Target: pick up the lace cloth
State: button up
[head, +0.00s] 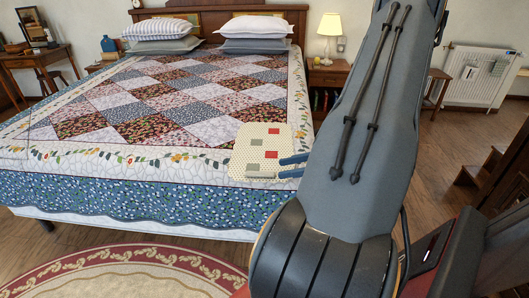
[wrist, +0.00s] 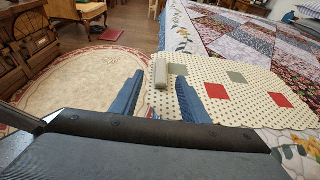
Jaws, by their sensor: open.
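The lace cloth (head: 263,158) is cream with small dark dots and red and grey squares. It lies at the near right corner of the bed (head: 100,190), over the quilt. In the wrist view the cloth (wrist: 215,110) fills the area right of centre. My gripper (head: 284,167) has two blue fingers at the cloth's right side in the head view. In the wrist view my gripper (wrist: 158,90) is open, with the cloth's edge showing between the fingers and the right finger over the cloth. Contact is unclear. My arm hides what lies behind it.
Pillows (head: 160,28) lie at the bed's head. A nightstand (head: 328,75) with a lamp (head: 330,28) stands beyond. A round rug (head: 120,272) lies on the floor. A radiator (head: 485,75) is at right.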

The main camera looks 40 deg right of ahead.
aim_at(259, 172)
jog(key=p+x, duration=0.1)
jog(key=x, duration=0.6)
jog(key=shift+w+f, duration=0.25)
jog(key=shift+w, duration=0.05)
grip_shut()
